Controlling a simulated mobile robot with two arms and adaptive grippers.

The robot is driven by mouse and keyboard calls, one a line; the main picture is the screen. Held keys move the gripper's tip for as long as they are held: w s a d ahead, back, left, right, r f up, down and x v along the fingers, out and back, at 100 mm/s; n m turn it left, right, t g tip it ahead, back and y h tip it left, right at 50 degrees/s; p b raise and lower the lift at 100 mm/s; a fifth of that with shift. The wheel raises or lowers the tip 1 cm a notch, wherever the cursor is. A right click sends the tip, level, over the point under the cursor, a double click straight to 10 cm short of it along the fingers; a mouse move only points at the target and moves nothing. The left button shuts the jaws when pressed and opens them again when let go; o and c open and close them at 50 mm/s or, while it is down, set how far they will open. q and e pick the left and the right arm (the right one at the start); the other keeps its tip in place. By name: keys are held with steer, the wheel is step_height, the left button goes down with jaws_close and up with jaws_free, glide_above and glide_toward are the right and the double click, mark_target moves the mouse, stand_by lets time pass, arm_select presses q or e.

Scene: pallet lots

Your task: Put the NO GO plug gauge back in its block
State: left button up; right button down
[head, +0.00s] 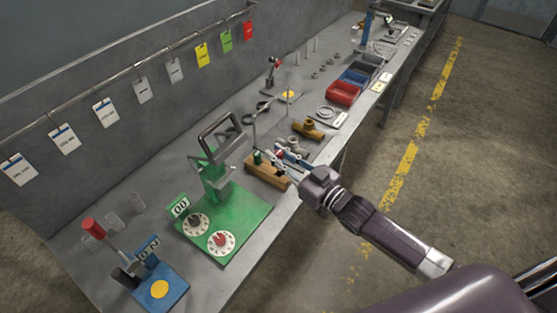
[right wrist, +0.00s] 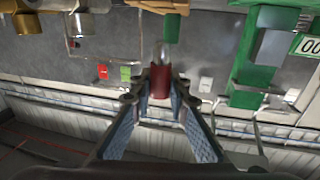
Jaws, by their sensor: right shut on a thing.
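The wooden gauge block (head: 266,174) lies on the bench in the middle of the head view, beside the green press base. A green plug gauge (head: 257,157) stands upright at its left end; it also shows near the top of the right wrist view (right wrist: 172,30). My right gripper (head: 281,156) is over the block's right part. In the right wrist view its fingers are shut on the red NO GO plug gauge (right wrist: 160,82), whose grey pin shows beyond the fingertips. I cannot tell whether the red gauge touches the block. My left gripper is not in view.
The green press (head: 215,178) with two dials stands left of the block. Brass fittings (head: 308,130) and a grey fitting lie just behind it. Red and blue bins (head: 343,93) stand farther along the bench. The aisle floor right of the bench is clear.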

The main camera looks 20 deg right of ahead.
step_height(320, 180, down, 2)
steer(key=shift+f, duration=0.1)
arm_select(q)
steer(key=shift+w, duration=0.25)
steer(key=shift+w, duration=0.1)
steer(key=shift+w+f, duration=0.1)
arm_select(e)
steer(key=shift+f, duration=0.1)
steer(key=shift+f+b, duration=0.45)
steer(key=shift+f, duration=0.1)
steer(key=c, duration=1.8)
jaws_free()
steer(key=shift+c, duration=0.2)
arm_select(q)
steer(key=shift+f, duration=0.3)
arm_select(e)
steer(key=shift+r, duration=0.1)
